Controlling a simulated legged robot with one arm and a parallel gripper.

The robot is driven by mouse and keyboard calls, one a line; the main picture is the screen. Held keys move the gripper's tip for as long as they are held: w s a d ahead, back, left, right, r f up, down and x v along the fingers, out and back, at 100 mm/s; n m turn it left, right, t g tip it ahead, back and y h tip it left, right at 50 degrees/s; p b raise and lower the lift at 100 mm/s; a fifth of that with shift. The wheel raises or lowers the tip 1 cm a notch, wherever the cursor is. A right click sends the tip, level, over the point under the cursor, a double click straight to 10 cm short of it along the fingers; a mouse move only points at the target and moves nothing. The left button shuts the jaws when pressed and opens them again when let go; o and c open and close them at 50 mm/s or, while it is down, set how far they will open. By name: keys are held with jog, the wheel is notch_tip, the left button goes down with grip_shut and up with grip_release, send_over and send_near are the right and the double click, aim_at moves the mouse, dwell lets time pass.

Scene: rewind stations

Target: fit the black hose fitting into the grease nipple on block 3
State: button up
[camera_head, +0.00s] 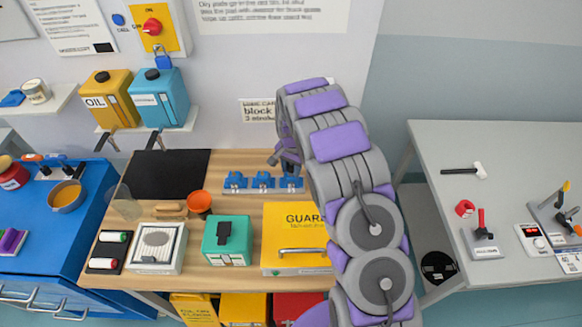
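Three blue blocks stand in a row on the wooden bench: a left one (235,181), a middle one (262,180) and a right one (291,183). Their numbers and grease nipples are too small to make out. My gripper (284,158) is just above and behind the right block, largely hidden by my grey and purple arm. I cannot tell whether its fingers are open or shut, touch the block or hold anything. I cannot make out the black hose fitting. A wall card (258,110) reads "block 3".
The yellow guard box (293,262), green box (226,252) and orange cup (199,201) stand in front of the blocks. Yellow (109,105) and blue (160,103) cans sit on a shelf above the black mat (167,175). A grey table (500,150) is at right.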

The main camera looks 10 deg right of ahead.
jog(key=o, duration=0.3)
jog(key=shift+o, duration=0.2)
notch_tip(320, 180, up, 17)
jog(key=p, duration=0.1)
dwell(0.3)
jog(key=shift+r, duration=0.1)
dwell(0.4)
jog(key=s+d+r+n+b, duration=0.15)
jog(key=s+r, duration=0.25)
jog(key=s, duration=0.6)
jog(key=s+r+n+b, duration=0.15)
jog(key=s+r, duration=0.25)
jog(key=s, duration=0.7)
jog(key=s+f+n+g, duration=0.1)
jog(key=s+n, duration=0.1)
jog(key=s, duration=1)
jog(key=s+a+f+n+b, duration=0.1)
jog(key=s+f+n, duration=0.1)
jog(key=s, duration=1)
jog(key=shift+a+n+g, duration=0.3)
jog(key=shift+n+g, duration=0.1)
jog(key=shift+n, duration=0.2)
